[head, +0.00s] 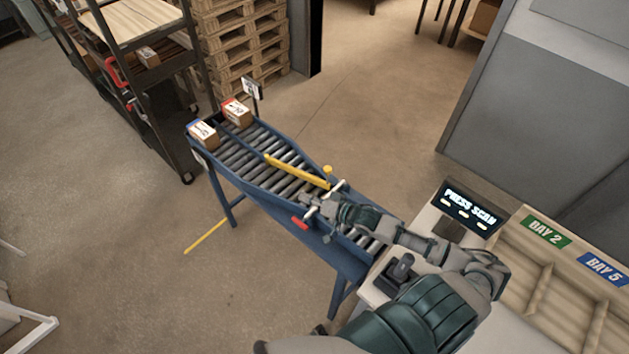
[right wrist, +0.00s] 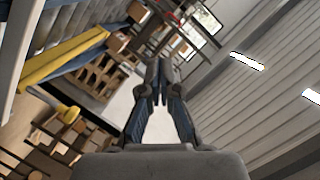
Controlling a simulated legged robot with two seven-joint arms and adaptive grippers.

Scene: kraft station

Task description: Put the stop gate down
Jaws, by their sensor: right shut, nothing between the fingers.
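The stop gate is a yellow bar (head: 296,171) lying across the roller conveyor (head: 262,160) in the head view. Its near end is by a yellow knob (head: 328,169) on the conveyor's far rail. In the right wrist view the yellow bar (right wrist: 62,60) shows at the upper left. My right gripper (head: 307,205) is over the conveyor, just on the near side of the bar's end. Its fingers (right wrist: 158,85) are together and empty in the right wrist view. Whether the gripper touches the bar cannot be told. My left gripper is not in view.
Two cardboard boxes (head: 203,135) (head: 237,112) sit at the conveyor's far end. A red-tipped part (head: 299,223) is at the near rail. A scan display (head: 467,207) and a tray with bay labels (head: 547,232) stand at right. A shelf rack (head: 150,110) is at upper left.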

